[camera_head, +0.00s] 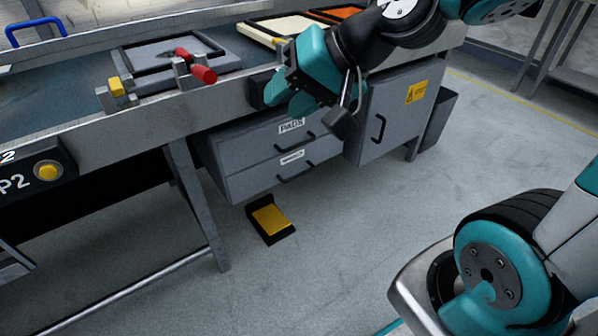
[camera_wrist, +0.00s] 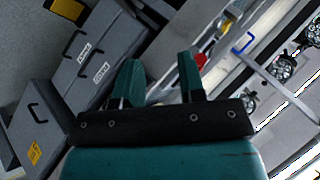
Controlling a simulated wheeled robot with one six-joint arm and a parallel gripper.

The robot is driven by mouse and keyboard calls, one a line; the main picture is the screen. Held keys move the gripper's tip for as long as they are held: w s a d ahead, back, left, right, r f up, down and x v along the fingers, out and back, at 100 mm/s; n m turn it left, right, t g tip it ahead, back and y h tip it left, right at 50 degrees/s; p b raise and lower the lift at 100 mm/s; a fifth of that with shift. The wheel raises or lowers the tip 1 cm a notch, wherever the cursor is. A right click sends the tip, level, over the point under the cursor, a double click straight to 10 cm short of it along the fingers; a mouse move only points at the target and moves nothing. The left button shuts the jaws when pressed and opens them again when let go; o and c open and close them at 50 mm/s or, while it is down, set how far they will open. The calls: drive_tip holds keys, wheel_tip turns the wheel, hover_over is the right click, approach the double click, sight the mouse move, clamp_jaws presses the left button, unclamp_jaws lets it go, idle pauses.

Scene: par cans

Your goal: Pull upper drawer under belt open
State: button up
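The upper drawer (camera_head: 250,148) is grey, carries a white PADS label (camera_head: 291,126) and has a dark bar handle (camera_head: 295,143). It looks shut, its front about level with the lower drawer (camera_head: 250,181). The conveyor belt (camera_head: 60,97) runs above. In the wrist view the upper drawer's label (camera_wrist: 101,74) shows left of the fingers. My gripper (camera_head: 280,97) is above and in front of the drawers, near the belt's edge, apart from the handle. In the wrist view its two teal fingers (camera_wrist: 158,65) are spread with nothing between them.
A grey cabinet door (camera_head: 392,110) with a yellow sticker is right of the drawers. A yellow pedal (camera_head: 270,218) lies on the floor below them. A fixture with a red-handled clamp (camera_head: 197,68) sits on the belt.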

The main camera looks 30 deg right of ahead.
drive_tip(key=w+d+f+m+t+h+b, duration=0.1)
drive_tip(key=w+d+f+m+t+b, duration=0.25)
drive_tip(key=f+b, duration=0.55)
drive_tip(key=w+d+f+m+t+h+b, duration=0.1)
drive_tip(key=w+d+f+m+t+b, duration=0.25)
drive_tip(key=f+b, duration=0.6)
drive_tip(key=m+t+h+b, duration=0.2)
drive_tip(key=m+h+b, duration=0.1)
drive_tip(key=m+b, duration=0.35)
approach(299, 145)
drive_tip(key=p+x, duration=0.9)
drive_tip(key=shift+d, duration=0.1)
drive_tip(key=shift+p+x, duration=0.45)
drive_tip(key=shift+x, duration=0.35)
drive_tip(key=shift+f, duration=0.2)
clamp_jaws()
